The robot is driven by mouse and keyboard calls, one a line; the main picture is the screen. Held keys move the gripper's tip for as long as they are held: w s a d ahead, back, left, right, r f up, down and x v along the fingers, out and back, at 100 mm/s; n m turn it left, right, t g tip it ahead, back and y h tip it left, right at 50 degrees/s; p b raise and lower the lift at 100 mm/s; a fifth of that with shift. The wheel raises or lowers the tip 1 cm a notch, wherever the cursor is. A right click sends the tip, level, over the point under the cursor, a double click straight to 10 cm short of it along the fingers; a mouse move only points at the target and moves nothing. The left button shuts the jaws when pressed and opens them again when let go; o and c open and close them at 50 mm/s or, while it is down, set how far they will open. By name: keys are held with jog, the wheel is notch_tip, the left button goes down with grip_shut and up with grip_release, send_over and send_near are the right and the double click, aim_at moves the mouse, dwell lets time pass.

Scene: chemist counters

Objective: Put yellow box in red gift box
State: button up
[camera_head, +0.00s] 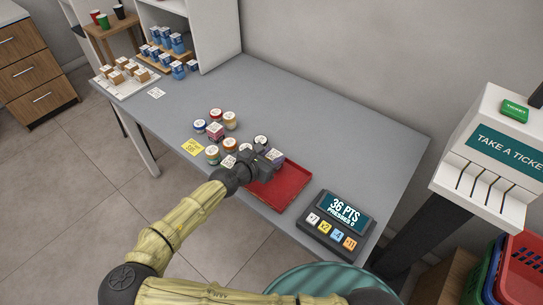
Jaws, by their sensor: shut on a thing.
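My gripper (265,162) is over the grey counter, at the back left edge of an open red tray (290,192). It is shut on a small box with a pale top and purplish side (278,156), which shows just beyond the fingers; the fingers hide part of it. The tray's visible floor looks empty. No box that is clearly yellow shows, and no other red gift box is clear. A flat yellow card (193,147) lies at the counter's front edge. A pink box (215,130) stands among round jars.
Several jars (213,154) stand close left of my gripper. A points display with buttons (338,220) sits right of the tray. A ticket machine (498,150) stands farther right. Boxes and blue cartons (160,52) fill the far left end. The counter's back right (350,125) is clear.

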jog(key=shift+f, duration=0.15)
jog(key=o, duration=1)
jog(key=v, duration=1.2)
